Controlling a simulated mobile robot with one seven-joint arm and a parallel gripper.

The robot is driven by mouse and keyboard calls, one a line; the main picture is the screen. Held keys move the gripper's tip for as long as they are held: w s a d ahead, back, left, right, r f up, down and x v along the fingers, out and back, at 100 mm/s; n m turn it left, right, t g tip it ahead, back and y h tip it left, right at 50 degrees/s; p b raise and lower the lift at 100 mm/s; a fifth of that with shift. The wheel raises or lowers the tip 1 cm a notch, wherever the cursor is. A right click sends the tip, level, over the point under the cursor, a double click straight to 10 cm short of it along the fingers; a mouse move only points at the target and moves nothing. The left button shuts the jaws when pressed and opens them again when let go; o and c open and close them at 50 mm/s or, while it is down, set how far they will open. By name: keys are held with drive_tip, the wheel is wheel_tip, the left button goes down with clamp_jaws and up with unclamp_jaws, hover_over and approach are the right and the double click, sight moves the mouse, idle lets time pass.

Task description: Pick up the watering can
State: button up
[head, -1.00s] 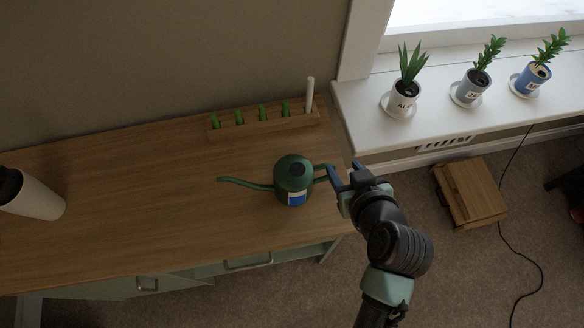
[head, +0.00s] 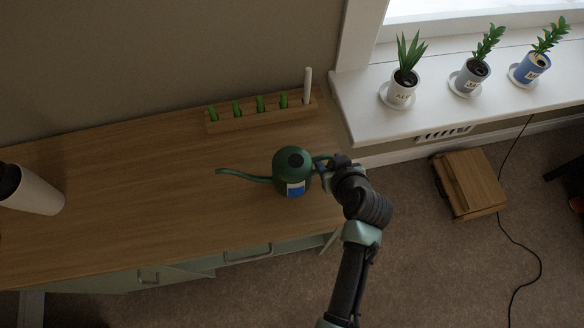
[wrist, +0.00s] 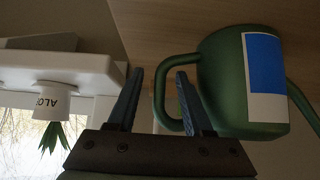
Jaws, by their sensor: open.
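The green watering can (head: 292,172) stands upright on the wooden counter (head: 130,190), its long spout pointing left and its handle on the right. It has a blue and white label. In the wrist view the can (wrist: 222,85) fills the right side. My gripper (wrist: 158,85) is open at the handle (wrist: 160,100), with one finger left of the handle's outer bar and the other inside the loop, between the bar and the body. In the head view my gripper (head: 326,172) is at the handle, its fingers mostly hidden by the wrist.
A wooden rack (head: 262,118) with green items and a white stick stands at the back of the counter. A white tumbler (head: 35,192) is at the left. Several potted plants stand on the white windowsill (head: 365,115). A wooden box (head: 468,183) is on the floor.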

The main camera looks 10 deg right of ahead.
drive_tip(key=shift+x, duration=1.15)
clamp_jaws()
drive_tip(key=shift+r, duration=0.1)
idle(0.4)
